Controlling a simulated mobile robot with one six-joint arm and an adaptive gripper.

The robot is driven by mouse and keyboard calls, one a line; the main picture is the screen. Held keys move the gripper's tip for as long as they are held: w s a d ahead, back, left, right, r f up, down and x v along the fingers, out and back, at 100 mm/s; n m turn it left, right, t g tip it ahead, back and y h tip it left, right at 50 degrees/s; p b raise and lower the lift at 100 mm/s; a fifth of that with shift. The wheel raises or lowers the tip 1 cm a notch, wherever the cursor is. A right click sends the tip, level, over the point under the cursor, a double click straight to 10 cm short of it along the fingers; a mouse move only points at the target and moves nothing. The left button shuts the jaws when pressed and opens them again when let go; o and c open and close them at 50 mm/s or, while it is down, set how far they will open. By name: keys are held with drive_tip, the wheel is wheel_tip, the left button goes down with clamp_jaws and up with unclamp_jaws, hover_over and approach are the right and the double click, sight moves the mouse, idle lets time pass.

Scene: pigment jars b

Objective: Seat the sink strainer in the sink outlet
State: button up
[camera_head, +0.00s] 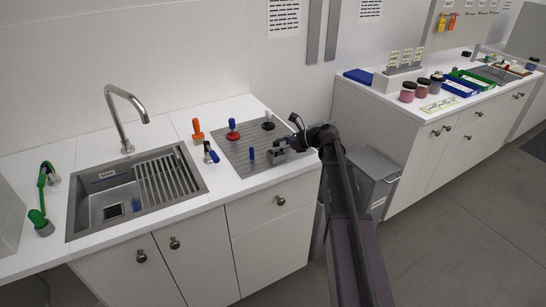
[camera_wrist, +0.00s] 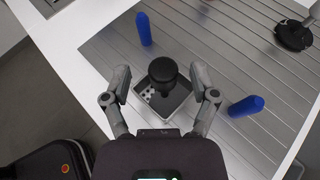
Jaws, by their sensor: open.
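A square, grey-rimmed strainer with a black knob (camera_wrist: 162,73) sits on the grooved grey drainboard (camera_wrist: 240,60). My gripper (camera_wrist: 160,80) is open over it, with one finger on each side of the knob and apart from it. In the head view my gripper (camera_head: 279,152) is low over the right part of the drainboard (camera_head: 240,150) and hides most of the strainer. The sink (camera_head: 188,203) is on the left. A dark outlet (camera_head: 113,211) shows in its basin floor, with a small blue thing (camera_head: 136,204) beside it.
Blue pegs (camera_wrist: 145,28) (camera_wrist: 246,106) stand close to the strainer. A black-knobbed round piece (camera_head: 268,122), a red piece with a blue knob (camera_head: 233,133) and an orange-handled thing (camera_head: 197,130) stand behind. A tall faucet (camera_head: 122,120) rises behind the sink.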

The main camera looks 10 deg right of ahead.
drive_tip(key=shift+w+a+f, duration=0.15)
drive_tip(key=shift+a, duration=0.2)
idle(0.3)
clamp_jaws()
